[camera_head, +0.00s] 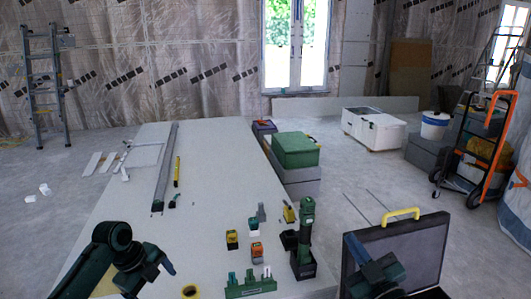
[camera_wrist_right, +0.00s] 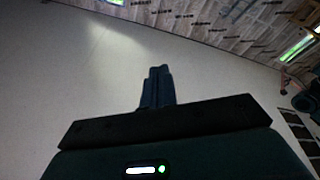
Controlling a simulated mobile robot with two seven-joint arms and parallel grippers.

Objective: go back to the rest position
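My right gripper (camera_head: 358,248) is at the lower right of the head view, in front of the open dark case (camera_head: 405,245). In the right wrist view its fingers (camera_wrist_right: 157,88) are together, with nothing visible between them. My left gripper (camera_head: 162,266) is at the lower left, over the near left part of the large pale panel (camera_head: 215,200). Its fingers are small and dark, and I cannot tell whether they are open. No object shows in it.
A green tool (camera_head: 305,225) stands upright in a dark holder near the right gripper. A green box (camera_head: 295,150) is beyond. The panel's middle is mostly clear.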

